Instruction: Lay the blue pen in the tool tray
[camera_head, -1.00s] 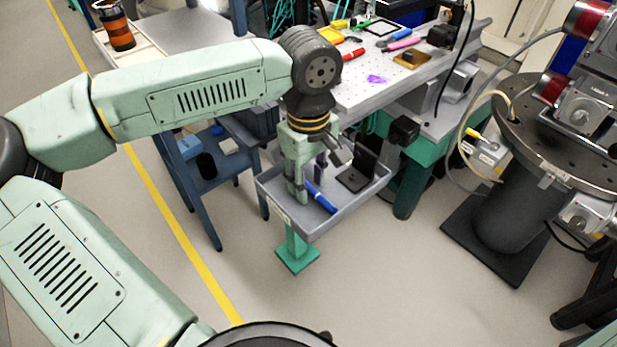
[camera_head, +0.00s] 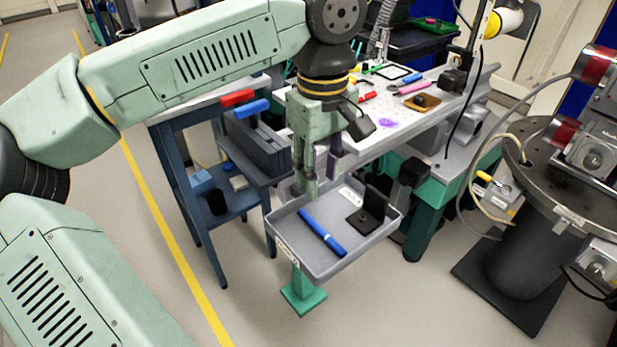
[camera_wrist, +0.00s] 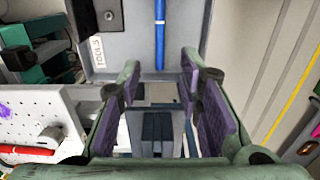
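The blue pen (camera_head: 322,233) lies flat on the floor of the grey tool tray (camera_head: 290,249). In the wrist view the pen (camera_wrist: 160,34) lies inside the tray (camera_wrist: 125,58), beside its "TOOLS" label. My gripper (camera_head: 316,190) points down above the tray's back left part, apart from the pen. In the wrist view my gripper (camera_wrist: 160,78) has its purple-padded fingers spread, with nothing between them.
A black bracket-like piece (camera_head: 372,212) stands in the tray's right part. A perforated bench (camera_head: 400,112) with markers and small parts is behind. A blue cart (camera_head: 214,208) stands to the left, and a round dark stage (camera_head: 560,170) to the right.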

